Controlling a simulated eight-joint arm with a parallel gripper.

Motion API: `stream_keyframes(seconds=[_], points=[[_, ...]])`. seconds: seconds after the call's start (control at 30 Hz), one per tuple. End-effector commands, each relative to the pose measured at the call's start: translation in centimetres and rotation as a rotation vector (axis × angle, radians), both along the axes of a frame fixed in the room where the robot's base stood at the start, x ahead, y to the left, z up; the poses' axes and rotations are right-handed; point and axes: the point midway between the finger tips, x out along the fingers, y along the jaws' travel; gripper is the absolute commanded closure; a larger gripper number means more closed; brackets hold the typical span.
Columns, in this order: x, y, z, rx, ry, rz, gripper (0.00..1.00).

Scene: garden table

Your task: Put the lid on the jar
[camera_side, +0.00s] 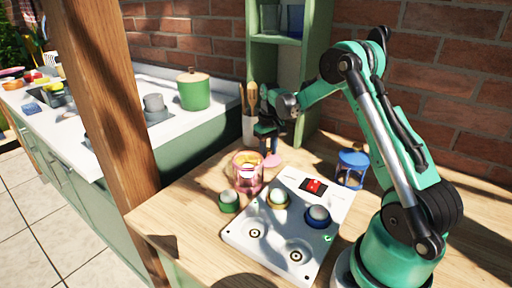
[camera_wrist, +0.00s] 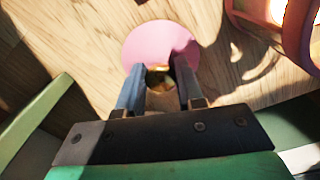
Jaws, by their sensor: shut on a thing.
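The pink lid (camera_side: 273,160) is a flat round disc below my gripper (camera_side: 269,146) in the side view. The wrist view shows the lid (camera_wrist: 155,40) just past the fingertips. My gripper (camera_wrist: 160,75) is shut on the lid's small knob, which shows between the fingers. I cannot tell whether the lid touches the table or hangs just above it. The pink see-through jar (camera_side: 247,178) stands left of the lid, open at the top, with yellow and pink contents. Part of the jar (camera_wrist: 290,25) shows at the top right of the wrist view, apart from the lid.
A white panel (camera_side: 240,236) with several round pieces and a red display (camera_side: 314,186) lies in front. A green cup (camera_side: 229,203) stands near the jar. A blue lantern-like container (camera_side: 351,167) is at right. A utensil holder (camera_side: 249,130) and green shelf (camera_side: 312,85) are behind.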

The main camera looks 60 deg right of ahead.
Motion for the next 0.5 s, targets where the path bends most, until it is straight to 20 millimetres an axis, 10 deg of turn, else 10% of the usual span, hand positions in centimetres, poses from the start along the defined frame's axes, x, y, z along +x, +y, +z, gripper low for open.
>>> stream_keyframes(seconds=[0.23,0.27,0.33,0.5], points=[[-0.01,0.00,-0.53,0.000,-0.001,0.000,1.00],[0.00,0.00,-0.54,0.000,-0.001,0.000,0.62],[0.01,0.00,-0.55,0.000,-0.001,0.000,0.42],[0.00,-0.01,-0.50,0.000,-0.001,0.000,0.36]])
